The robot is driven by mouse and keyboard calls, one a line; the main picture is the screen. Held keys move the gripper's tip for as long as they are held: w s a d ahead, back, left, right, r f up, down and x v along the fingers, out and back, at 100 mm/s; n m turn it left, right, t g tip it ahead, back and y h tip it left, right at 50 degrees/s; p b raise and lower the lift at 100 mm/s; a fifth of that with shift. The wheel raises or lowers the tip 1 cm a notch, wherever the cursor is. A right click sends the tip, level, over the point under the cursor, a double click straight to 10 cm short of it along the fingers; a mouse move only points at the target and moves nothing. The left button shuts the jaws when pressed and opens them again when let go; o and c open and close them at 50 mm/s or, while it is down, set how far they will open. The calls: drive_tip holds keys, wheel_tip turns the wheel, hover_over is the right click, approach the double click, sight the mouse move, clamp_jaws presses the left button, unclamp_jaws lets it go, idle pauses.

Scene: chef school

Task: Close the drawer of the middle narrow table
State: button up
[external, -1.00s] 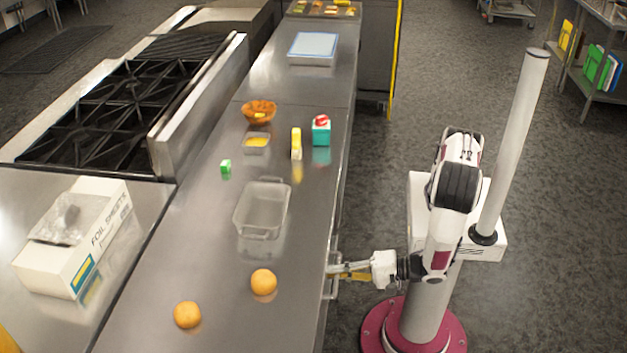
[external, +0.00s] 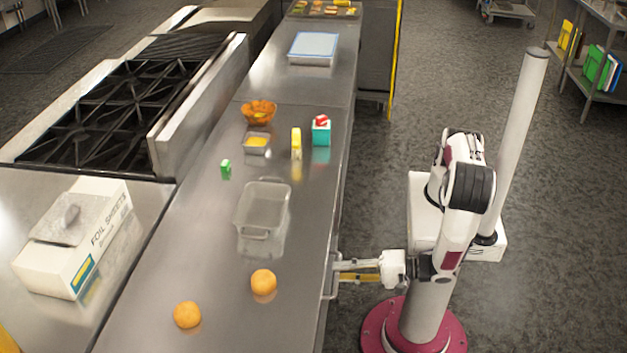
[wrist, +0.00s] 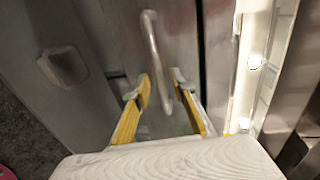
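The narrow steel table (external: 222,250) runs along the middle, with its drawer front on the right side, facing my arm. The drawer's metal handle (external: 330,272) sticks out from that side. In the wrist view the handle (wrist: 153,50) is a curved bar on the grey drawer front (wrist: 112,40). My gripper (external: 338,270) is at the handle. In the wrist view the gripper (wrist: 160,84) is open, its two yellow-padded fingers apart on either side of the bar's near part. I cannot tell whether either finger touches it, or how far the drawer stands out.
Two oranges (external: 263,282) and a clear tray (external: 262,208) are on the tabletop. A bowl (external: 258,111), small blocks and a teal-and-red object (external: 320,131) stand farther back. A foil box (external: 72,240) is at left. Open floor (external: 560,220) lies to the right.

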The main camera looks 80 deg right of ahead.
drive_tip(key=v, duration=0.9)
drive_tip(key=shift+s, duration=0.25)
idle(0.9)
